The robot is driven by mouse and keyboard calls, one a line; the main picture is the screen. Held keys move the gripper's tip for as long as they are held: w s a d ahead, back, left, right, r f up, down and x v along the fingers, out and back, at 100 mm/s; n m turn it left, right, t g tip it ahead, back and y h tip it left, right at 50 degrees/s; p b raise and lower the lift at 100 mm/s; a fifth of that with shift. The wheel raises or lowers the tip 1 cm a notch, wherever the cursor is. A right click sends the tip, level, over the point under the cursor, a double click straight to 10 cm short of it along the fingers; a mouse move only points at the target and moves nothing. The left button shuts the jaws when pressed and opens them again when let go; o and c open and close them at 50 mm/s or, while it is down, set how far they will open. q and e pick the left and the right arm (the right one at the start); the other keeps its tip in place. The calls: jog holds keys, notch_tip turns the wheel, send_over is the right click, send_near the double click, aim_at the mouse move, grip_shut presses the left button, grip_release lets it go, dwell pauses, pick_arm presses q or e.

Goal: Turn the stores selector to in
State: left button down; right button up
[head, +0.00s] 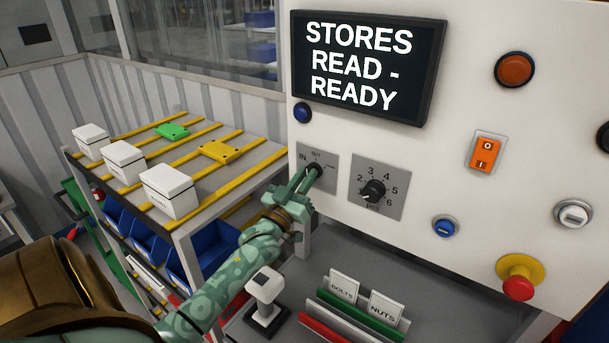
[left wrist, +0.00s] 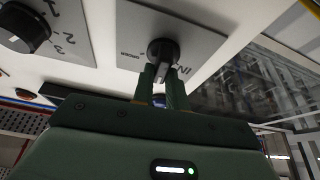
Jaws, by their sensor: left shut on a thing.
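The stores selector is a black knob on a grey plate (head: 329,182) on the white panel, labelled IN at the left and OUT at the top, with a small third label at the right. My left gripper (head: 313,174) is shut on the selector knob. In the left wrist view, the green fingers (left wrist: 161,82) hold the black knob (left wrist: 160,50), close to the IN label. The fingers partly cover the knob, and I cannot tell surely which label it points at. The screen (head: 365,66) reads STORES READ - READY. My right gripper is not in view.
A numbered dial (head: 374,190) sits right of the selector. A blue button (head: 302,113) is above it; an orange switch (head: 486,152) and a red emergency button (head: 519,287) are further right. A rack with white boxes (head: 171,191) stands left. Card holders (head: 361,315) lie below.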

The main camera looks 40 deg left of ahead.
pick_arm(q)
jog(key=n+g+y+p, duration=0.1)
jog(key=n+p, duration=0.2)
jog(key=n+y+p, duration=0.2)
jog(key=n, duration=0.2)
jog(key=n+g+y+p, duration=0.1)
jog(key=n+p, duration=0.2)
jog(key=shift+r+n+g+y+p, duration=0.25)
jog(key=shift+n+g+y+p, duration=0.05)
jog(key=shift+n+y+p, duration=0.1)
jog(key=shift+a+f+n+g+y+p, duration=0.15)
jog(key=shift+n+g+p, duration=0.1)
jog(key=shift+n+p, duration=0.4)
jog(key=shift+d+n+g+y+p, duration=0.1)
jog(key=shift+n+g+p, duration=0.1)
jog(key=shift+n+p, duration=0.4)
jog(key=shift+a+f+n+g+y+p, duration=0.15)
jog(key=shift+n+g+p, duration=0.2)
jog(key=shift+n, duration=0.5)
jog(key=shift+d, duration=0.1)
jog(key=c, duration=1.4)
grip_release()
jog(key=shift+s, duration=0.1)
jog(key=b+v, duration=0.2)
jog(key=v, duration=1.4)
jog(key=shift+b, duration=0.35)
jog(key=shift+d+f, duration=0.1)
jog(key=shift+f, duration=0.05)
